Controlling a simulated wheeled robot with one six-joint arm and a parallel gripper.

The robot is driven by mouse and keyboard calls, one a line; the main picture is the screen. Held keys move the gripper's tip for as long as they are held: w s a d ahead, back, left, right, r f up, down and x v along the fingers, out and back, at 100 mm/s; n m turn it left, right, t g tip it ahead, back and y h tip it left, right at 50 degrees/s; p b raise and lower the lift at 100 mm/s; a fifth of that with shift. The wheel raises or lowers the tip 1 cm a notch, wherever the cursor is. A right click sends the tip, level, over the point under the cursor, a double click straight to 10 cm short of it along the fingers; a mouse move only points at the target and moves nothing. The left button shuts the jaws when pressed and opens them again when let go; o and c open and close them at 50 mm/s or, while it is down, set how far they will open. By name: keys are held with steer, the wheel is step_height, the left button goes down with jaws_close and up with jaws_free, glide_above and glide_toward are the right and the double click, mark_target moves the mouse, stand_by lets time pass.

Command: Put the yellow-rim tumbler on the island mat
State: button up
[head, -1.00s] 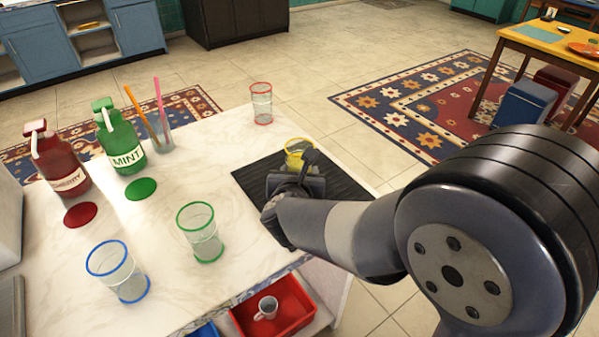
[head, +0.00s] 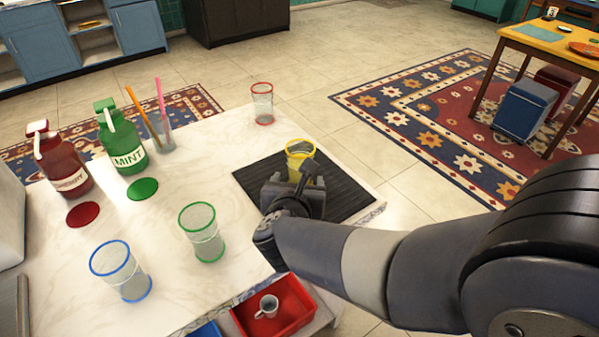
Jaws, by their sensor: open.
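The yellow-rim tumbler (head: 299,151) is clear glass and stands on the black ribbed mat (head: 345,196) on the white island (head: 180,240), toward the mat's far side. My gripper (head: 298,180) is open, low over the mat on the near side of the tumbler. One finger overlaps the tumbler's lower part in the picture, so its base is partly hidden. I cannot tell whether the finger touches it.
A red-rim tumbler (head: 262,104) stands at the far edge. Green-rim (head: 202,232) and blue-rim (head: 120,271) tumblers stand at the left front. Mint (head: 122,147) and red (head: 62,165) bottles and a straw glass (head: 161,137) are farther left. A red bin (head: 285,315) sits below the front edge.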

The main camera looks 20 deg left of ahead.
mark_target(299, 178)
steer(key=v, duration=0.6)
steer(key=shift+f, duration=0.1)
steer(key=x, duration=1.2)
steer(key=shift+b, duration=0.35)
steer(key=shift+r+p, duration=0.3)
steer(key=shift+r, duration=0.65)
